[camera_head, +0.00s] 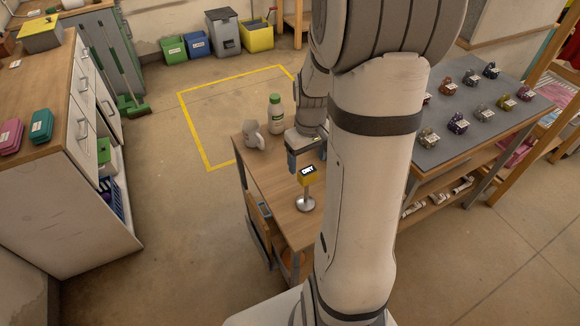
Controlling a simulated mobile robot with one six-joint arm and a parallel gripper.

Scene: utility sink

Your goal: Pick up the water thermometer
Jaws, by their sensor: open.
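I cannot make out a water thermometer in this view; it may be hidden behind my arm or too small to tell. My gripper (306,156) is open and points down over the small wooden table (284,202). One blue-grey finger shows clearly; the other is hard to make out. Nothing shows between the fingers. My arm covers the table's right part.
A white bottle (276,114) and a grey jug-like object (253,134) stand at the table's back left. At right, a grey-topped bench (452,150) bears several small objects. A drawer cabinet (70,200) stands left. Floor between is clear.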

